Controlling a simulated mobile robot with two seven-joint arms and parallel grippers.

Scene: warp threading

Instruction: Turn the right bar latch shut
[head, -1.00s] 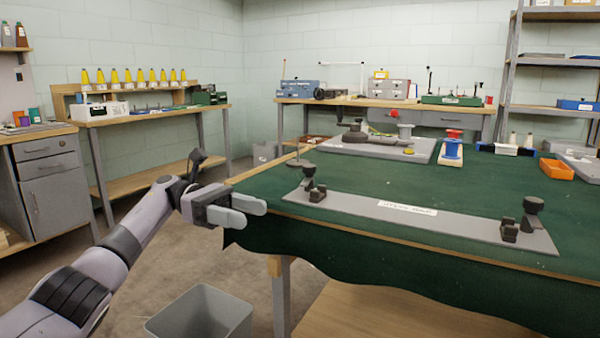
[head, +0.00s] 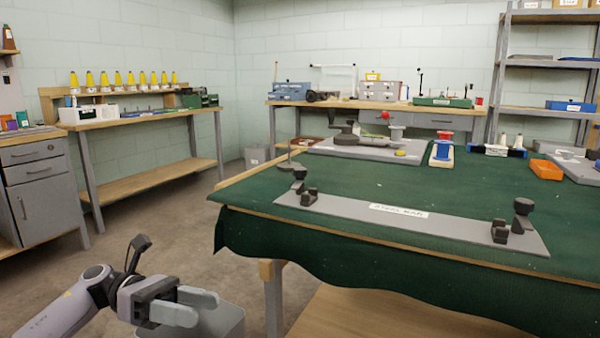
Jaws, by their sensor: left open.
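A long grey bar plate (head: 340,210) with a white label lies near the front edge of the green-covered table. The right bar latch (head: 523,213), a black knob on a post, stands at the plate's right end beside a black clamp block (head: 500,231). A matching left latch (head: 299,180) and block (head: 309,196) stand at its left end. I cannot tell whether the right latch is turned. My left gripper (head: 195,307) is open and empty, low at the left in front of the table, far from the right latch. My right gripper is not in view.
A grey bin (head: 222,322) stands on the floor behind my left gripper. The green table (head: 400,185) is clear around the plate. Farther back are a grey fixture board (head: 345,150), a blue spool (head: 442,150) and an orange tray (head: 545,169).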

